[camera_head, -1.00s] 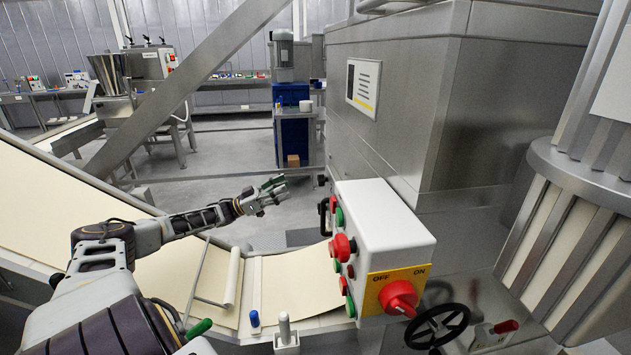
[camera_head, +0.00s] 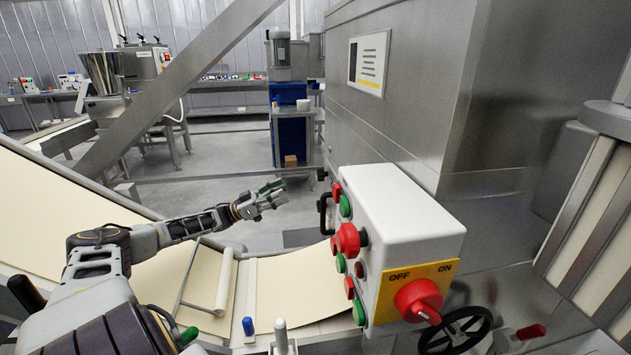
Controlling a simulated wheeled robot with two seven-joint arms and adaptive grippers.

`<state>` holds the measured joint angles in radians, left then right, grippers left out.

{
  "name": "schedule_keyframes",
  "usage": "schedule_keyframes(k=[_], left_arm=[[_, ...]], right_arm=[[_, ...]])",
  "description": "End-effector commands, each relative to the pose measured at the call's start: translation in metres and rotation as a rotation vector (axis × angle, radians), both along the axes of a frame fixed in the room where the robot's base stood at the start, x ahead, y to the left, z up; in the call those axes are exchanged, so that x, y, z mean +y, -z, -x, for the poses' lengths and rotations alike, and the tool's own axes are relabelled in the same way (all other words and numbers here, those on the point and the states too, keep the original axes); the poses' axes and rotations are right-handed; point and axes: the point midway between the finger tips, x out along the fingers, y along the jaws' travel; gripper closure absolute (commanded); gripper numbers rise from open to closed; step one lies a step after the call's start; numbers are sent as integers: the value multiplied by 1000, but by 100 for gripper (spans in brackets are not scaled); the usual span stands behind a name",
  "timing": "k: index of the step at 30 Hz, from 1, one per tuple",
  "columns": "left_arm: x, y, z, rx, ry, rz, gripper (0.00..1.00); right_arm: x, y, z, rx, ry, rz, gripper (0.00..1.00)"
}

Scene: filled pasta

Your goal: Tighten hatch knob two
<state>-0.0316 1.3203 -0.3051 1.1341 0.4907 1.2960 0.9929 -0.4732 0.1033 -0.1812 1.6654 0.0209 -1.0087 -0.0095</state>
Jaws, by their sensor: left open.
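My left gripper (camera_head: 278,193) reaches in from the left above the conveyor and is open, with nothing between its fingers. It is to the left of the white control box, apart from it. A small dark knob (camera_head: 322,175) and a black handle (camera_head: 324,212) are on the machine side just behind the box, to the right of my fingertips. A black handwheel (camera_head: 481,325) is partly hidden at the lower right of the box. I cannot tell which of these, if any, is hatch knob two. My right gripper is not in view.
The white control box (camera_head: 400,208) with red and green buttons and a red OFF/ON switch (camera_head: 418,300) stands close on the right. A cream conveyor belt (camera_head: 300,285) runs below my arm.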

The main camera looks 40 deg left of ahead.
Motion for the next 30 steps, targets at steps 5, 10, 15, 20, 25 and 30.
schedule_keyframes(k=[5, 10, 15, 20, 25, 30], left_arm=[[0, 4, 0, 0, 0, 0, 40], [0, 3, 0, 0, 0, 0, 40], [0, 3, 0, 0, 0, 0, 40], [-1, 2, -2, -1, 0, 0, 40], [-6, -1, -8, -1, 1, 0, 40], [-14, -6, -18, -3, 1, 0, 40]], right_arm=[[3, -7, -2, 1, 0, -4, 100], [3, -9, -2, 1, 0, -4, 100], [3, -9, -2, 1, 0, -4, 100], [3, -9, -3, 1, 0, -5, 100], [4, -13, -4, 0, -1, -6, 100], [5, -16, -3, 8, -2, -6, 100]])
